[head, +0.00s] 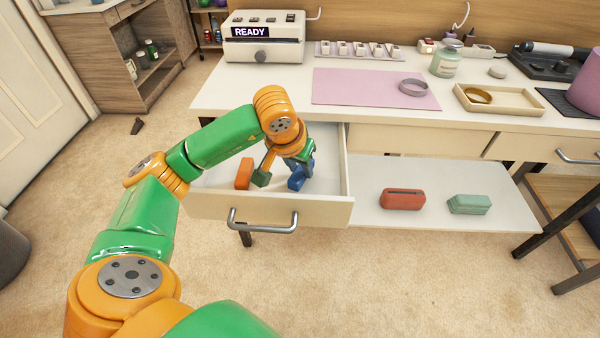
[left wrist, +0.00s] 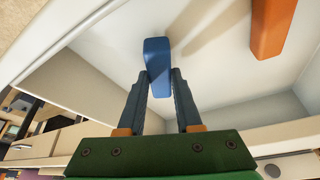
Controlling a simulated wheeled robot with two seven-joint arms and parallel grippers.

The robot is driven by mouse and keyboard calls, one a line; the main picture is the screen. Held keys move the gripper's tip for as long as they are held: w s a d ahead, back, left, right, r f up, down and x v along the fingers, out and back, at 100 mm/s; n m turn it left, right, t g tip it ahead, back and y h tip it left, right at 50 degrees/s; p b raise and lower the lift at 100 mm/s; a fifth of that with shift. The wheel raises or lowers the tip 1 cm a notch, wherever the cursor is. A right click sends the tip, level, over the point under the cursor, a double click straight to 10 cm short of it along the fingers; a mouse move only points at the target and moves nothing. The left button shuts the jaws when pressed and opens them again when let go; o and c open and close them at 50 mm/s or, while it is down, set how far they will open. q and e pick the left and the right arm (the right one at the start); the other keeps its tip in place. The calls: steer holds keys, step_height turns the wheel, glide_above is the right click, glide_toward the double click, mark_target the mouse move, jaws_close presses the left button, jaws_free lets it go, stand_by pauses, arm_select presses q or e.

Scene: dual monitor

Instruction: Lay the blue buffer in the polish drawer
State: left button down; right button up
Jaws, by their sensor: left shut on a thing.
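The blue buffer (head: 295,183) is inside the open drawer (head: 215,207), low over its floor; I cannot tell whether it touches the floor. My left gripper (head: 297,167) reaches down into the drawer and is shut on the buffer. In the left wrist view the blue buffer (left wrist: 157,52) sits between the fingertips of my left gripper (left wrist: 161,76), with most of it sticking out past them. An orange block (head: 244,174) lies in the drawer to the left of the buffer; it also shows in the left wrist view (left wrist: 271,27), apart from the buffer. My right gripper is not in view.
The drawer's front carries a metal handle (head: 263,222). A red block (head: 402,199) and a green block (head: 469,204) lie on the lower shelf (head: 365,225) to the right. Above the drawer, the desktop holds a pink mat (head: 350,87) and a "READY" device (head: 262,45).

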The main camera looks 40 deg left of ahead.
arm_select(q)
steer(key=shift+f, duration=0.65)
steer(key=c, duration=0.6)
jaws_free()
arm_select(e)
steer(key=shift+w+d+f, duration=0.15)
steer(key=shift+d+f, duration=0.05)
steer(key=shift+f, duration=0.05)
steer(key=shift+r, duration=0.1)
arm_select(q)
steer(key=p+v, duration=0.3)
steer(key=v, duration=0.9)
steer(key=shift+r, duration=0.3)
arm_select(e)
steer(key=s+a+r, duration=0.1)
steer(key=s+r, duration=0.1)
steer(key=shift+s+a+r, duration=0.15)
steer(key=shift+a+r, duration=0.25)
